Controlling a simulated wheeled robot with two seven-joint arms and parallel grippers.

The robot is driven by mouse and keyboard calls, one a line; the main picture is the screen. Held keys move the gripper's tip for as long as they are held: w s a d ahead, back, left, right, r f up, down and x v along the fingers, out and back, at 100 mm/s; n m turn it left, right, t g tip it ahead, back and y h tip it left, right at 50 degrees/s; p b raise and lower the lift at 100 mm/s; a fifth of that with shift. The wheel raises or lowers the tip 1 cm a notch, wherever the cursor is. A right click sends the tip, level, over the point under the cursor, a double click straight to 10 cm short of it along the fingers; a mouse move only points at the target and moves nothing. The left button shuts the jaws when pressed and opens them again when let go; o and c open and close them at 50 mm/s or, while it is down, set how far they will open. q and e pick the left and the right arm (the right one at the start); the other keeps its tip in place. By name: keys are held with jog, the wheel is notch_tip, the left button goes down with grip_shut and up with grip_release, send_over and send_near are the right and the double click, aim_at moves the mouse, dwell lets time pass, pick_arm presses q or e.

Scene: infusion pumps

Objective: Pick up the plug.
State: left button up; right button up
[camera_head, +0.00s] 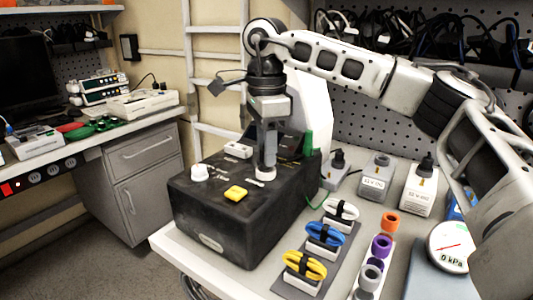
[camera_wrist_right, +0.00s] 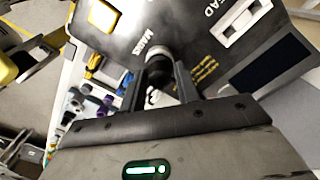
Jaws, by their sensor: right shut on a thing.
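The black box (camera_head: 212,222) stands on the white bench, with a white knob (camera_head: 199,173) and a yellow square button (camera_head: 236,193) on top. My right gripper (camera_head: 267,164) points down over the box top. In the wrist view my right gripper (camera_wrist_right: 160,80) is shut on the dark round plug (camera_wrist_right: 158,66), beside the printed word MAINS. A pale ring (camera_head: 265,174) shows below the fingertips in the head view. The fingers hide much of the plug, and I cannot tell whether it touches the box top. My left gripper is not in view.
Coloured rings (camera_head: 381,247), several grey-white blocks (camera_head: 376,178) and a pressure gauge (camera_head: 450,245) stand to the right. A pegboard with hanging black cables is behind.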

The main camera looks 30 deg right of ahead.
jog(key=s+a+r+p, duration=0.2)
jog(key=s+a+r, duration=0.1)
jog(key=s+r, duration=0.95)
jog(key=w+d+f+m+p, duration=0.1)
jog(key=w+d+m+p, duration=0.35)
jog(key=w+d, duration=0.8)
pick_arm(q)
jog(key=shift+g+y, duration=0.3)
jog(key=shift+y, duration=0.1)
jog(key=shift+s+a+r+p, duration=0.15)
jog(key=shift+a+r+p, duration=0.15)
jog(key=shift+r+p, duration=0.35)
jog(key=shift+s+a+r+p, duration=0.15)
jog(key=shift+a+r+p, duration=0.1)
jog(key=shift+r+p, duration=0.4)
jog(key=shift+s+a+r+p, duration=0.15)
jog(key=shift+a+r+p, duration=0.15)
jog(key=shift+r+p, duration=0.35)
pick_arm(e)
jog(key=shift+s+d+f+m, duration=1.05)
jog(key=shift+d+f, duration=1.6)
jog(key=shift+d, duration=1.3)
jog(key=shift+s+d+f+m, duration=0.65)
jog(key=shift+d+f+m, duration=0.8)
jog(key=shift+d+f, duration=1.9)
jog(key=shift+s+d+f+m, duration=1.05)
jog(key=shift+d+f, duration=0.9)
jog(key=shift+d, duration=2.65)
